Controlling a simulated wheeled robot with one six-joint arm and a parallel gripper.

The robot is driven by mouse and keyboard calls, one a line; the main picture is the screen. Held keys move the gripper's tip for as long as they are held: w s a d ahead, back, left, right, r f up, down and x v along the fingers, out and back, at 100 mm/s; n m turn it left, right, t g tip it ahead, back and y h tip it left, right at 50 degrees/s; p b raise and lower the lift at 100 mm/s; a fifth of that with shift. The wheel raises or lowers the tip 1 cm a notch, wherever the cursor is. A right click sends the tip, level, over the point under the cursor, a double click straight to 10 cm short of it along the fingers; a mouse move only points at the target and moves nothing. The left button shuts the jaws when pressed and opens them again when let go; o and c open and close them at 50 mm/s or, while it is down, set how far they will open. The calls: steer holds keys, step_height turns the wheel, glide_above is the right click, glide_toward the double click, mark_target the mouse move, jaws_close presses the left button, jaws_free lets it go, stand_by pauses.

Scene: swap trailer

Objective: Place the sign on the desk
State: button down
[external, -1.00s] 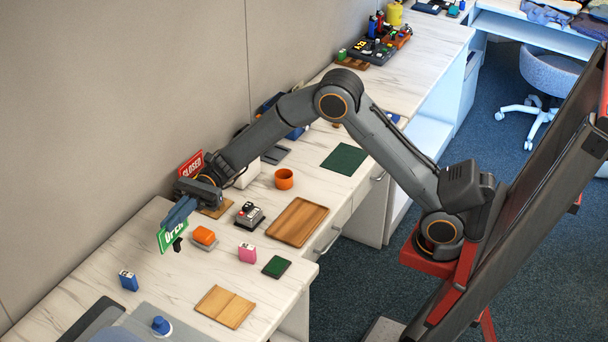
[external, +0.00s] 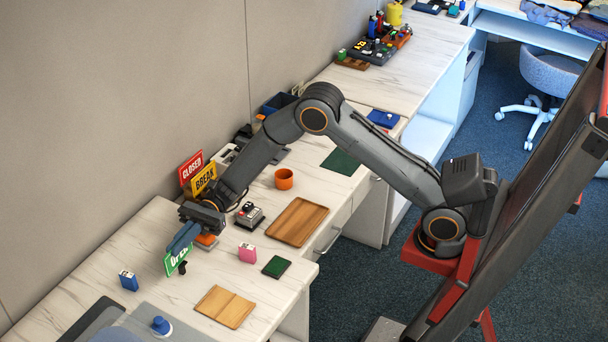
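A green "Open" sign (external: 174,264) with white letters is held below the blue fingers of my gripper (external: 183,240), over the front part of the white marbled desk (external: 150,235). The fingers are shut on it and cover its top. A small dark part shows at its lower right. I cannot tell whether its lower edge touches the desk. A red "CLOSED" sign (external: 190,168) and a yellow "BREAK" sign (external: 204,181) stand behind my gripper, near the wall.
An orange-topped block (external: 207,241) is partly hidden right beside my gripper. A pink box (external: 247,252), a green pad (external: 276,267), a wooden board (external: 225,307) and a blue box (external: 128,281) lie around. Bare desk lies between the sign and the blue box.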

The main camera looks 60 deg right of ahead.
steer(key=shift+f, duration=0.4)
steer(key=shift+f, duration=0.25)
steer(key=c, duration=2)
jaws_free()
steer(key=shift+o, duration=0.7)
steer(key=d+b, duration=0.2)
steer(key=d, duration=0.5)
steer(key=shift+w+d+r, duration=0.15)
steer(key=shift+w+d, duration=0.05)
steer(key=shift+d, duration=0.2)
